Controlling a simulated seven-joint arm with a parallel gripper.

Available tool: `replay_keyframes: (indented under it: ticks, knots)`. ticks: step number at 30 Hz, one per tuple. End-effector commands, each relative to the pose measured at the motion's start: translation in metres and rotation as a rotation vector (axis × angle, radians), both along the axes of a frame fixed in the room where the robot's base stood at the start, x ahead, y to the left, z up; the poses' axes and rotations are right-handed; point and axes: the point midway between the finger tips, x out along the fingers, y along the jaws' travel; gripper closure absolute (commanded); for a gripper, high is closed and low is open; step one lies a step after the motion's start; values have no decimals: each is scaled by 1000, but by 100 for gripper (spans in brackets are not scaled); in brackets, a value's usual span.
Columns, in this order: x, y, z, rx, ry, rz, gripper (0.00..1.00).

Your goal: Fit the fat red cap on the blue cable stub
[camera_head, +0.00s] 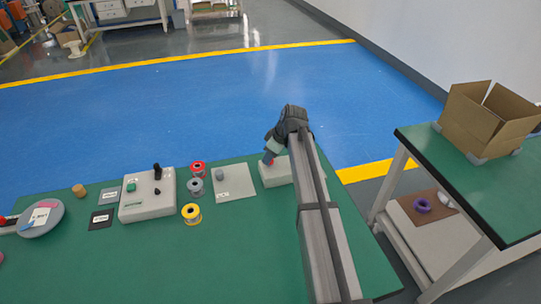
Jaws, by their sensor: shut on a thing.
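My gripper (271,154) points down over a pale block (276,175) near the far edge of the green table. It is shut on a small red thing (268,161), which looks like the fat red cap. The red thing is at the block's top left; I cannot tell whether it touches the block. I cannot make out the blue cable stub; it may be hidden by my gripper or the cap. My arm covers the right side of the block.
Left of the block are a pale plate (235,187) with a grey piece, red, grey and yellow spools (191,214), and a pale box (146,207) with black knobs. A side table (475,185) with a cardboard box (486,125) stands at right. The table's front middle (160,265) is clear.

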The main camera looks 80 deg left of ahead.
Motion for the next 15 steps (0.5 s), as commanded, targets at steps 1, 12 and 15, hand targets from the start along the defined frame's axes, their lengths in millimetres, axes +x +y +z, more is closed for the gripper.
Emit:
replay_keyframes:
  ticks: [1,12,15]
  knots:
    - [0,0,0,0,0,0,96]
    - [0,0,-2,0,0,0,64]
    - [0,0,-2,0,0,0,55]
